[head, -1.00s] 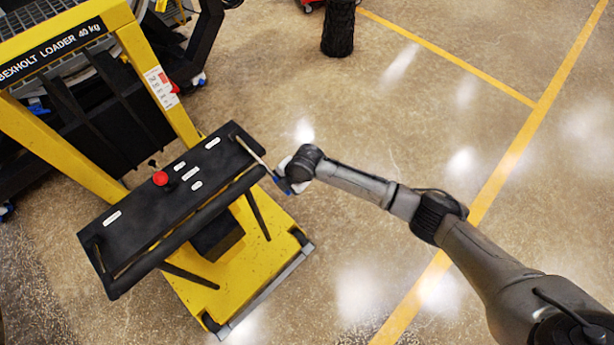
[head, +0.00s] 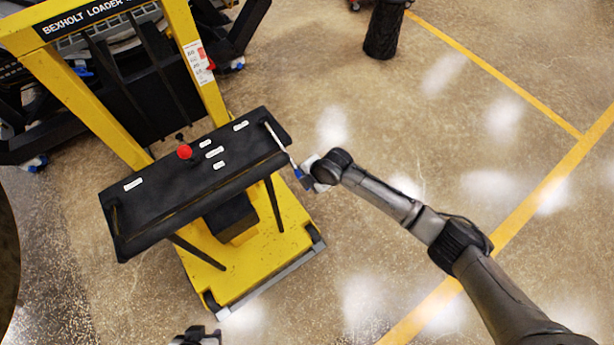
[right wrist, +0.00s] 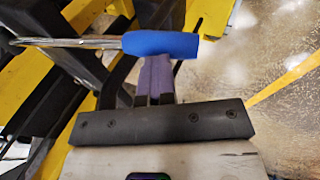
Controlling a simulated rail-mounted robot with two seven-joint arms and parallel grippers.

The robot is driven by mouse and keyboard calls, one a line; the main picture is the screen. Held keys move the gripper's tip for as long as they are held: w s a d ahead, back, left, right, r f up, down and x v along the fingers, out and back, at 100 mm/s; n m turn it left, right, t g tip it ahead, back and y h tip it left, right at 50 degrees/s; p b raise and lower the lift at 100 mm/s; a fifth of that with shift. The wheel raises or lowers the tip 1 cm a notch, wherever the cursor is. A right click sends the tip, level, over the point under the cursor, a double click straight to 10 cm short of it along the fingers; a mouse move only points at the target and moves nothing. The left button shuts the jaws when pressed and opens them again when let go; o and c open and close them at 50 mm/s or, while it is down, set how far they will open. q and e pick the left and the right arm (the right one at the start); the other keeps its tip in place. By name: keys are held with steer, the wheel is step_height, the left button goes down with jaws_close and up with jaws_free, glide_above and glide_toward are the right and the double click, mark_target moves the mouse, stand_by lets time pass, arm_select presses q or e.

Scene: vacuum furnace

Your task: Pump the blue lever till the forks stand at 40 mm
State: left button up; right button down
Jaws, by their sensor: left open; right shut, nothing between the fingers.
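The blue lever is a thin metal rod with a blue grip (head: 303,177), at the right end of the yellow loader's black top panel (head: 160,200). In the right wrist view the blue grip (right wrist: 160,44) lies across the tips of my right gripper (right wrist: 155,72). Its fingers are shut together with the grip beyond their tips, not between them; I cannot tell if they touch. In the head view that gripper (head: 311,176) is at the grip. My left gripper (head: 196,335) is open and empty at the bottom edge. The fork height cannot be read.
A red knob (head: 185,152) and several white labels are on the panel. The loader's yellow base (head: 250,265) stands on the floor. Dark equipment (head: 40,130) is behind it at left. A black cylinder (head: 384,30) stands at the top. Floor with yellow lines is clear to the right.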

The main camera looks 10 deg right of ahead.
steer(key=r+p, duration=0.2)
steer(key=s+r+p, duration=0.1)
steer(key=r+p, duration=0.1)
steer(key=p, duration=0.1)
steer(key=shift+s, duration=0.2)
steer(key=p+v, duration=0.1)
steer(key=v, duration=0.8)
steer(key=shift+r, duration=0.4)
steer(key=shift+w+a, duration=0.1)
